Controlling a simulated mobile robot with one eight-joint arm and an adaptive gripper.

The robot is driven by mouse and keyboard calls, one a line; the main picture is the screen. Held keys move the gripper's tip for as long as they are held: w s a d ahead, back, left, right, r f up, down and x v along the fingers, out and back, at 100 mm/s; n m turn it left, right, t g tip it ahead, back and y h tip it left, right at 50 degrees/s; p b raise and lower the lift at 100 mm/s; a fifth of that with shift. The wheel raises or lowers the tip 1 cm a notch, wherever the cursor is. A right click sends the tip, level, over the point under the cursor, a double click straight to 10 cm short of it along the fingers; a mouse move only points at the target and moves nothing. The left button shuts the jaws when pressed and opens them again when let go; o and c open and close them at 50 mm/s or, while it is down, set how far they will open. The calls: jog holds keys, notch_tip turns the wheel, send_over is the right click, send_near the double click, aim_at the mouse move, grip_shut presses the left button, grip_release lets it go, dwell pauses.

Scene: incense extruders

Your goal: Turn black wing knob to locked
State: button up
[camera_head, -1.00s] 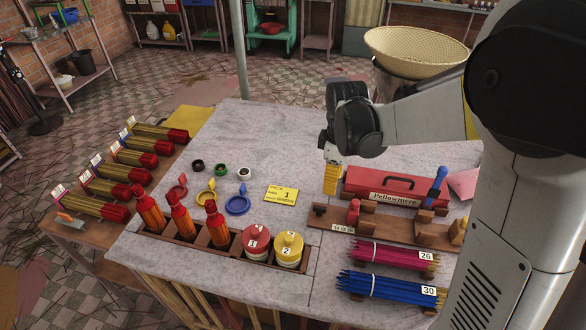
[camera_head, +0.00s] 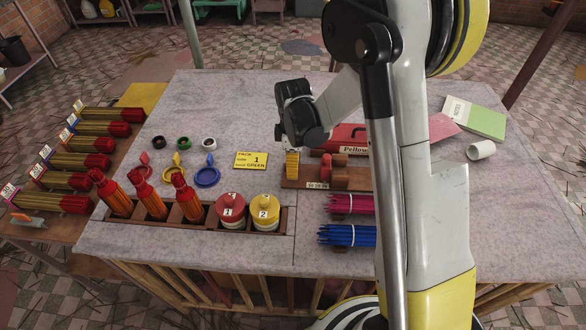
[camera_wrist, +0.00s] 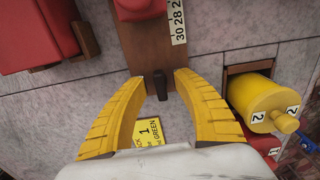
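A small black wing knob (camera_wrist: 160,86) stands at the end of a brown wooden board (camera_wrist: 150,50) with a number scale. The board also shows in the head view (camera_head: 300,184), where the knob is hidden behind my gripper (camera_head: 292,165). In the wrist view my gripper (camera_wrist: 161,80) is open, one yellow finger on each side of the knob. A gap shows between the knob and both fingers. The knob's wing runs roughly along the board's length. Whether the fingertips reach down to the knob's height is hard to tell.
A red block (camera_wrist: 35,30) lies left of the board in the wrist view. A yellow lidded jar (camera_head: 265,210) stands close by in a rack with a red jar (camera_head: 230,208) and orange bottles. A yellow card (camera_head: 251,160) lies flat. Pink and blue stick bundles (camera_head: 345,235) lie in front.

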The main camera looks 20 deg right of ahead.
grip_shut()
jog(key=shift+m, duration=0.3)
jog(key=m+b, duration=0.1)
jog(key=m, duration=0.2)
jog(key=shift+s+a+f+m, duration=0.1)
jog(key=shift+m, duration=0.2)
jog(key=m+b, duration=0.1)
jog(key=m, duration=0.3)
jog(key=shift+m, duration=0.3)
jog(key=m, duration=0.4)
jog(key=shift+s+a+b, duration=0.1)
jog(key=shift+a+b, duration=0.05)
jog(key=shift+b, duration=0.2)
jog(key=m, duration=0.5)
jog(key=shift+m, duration=0.3)
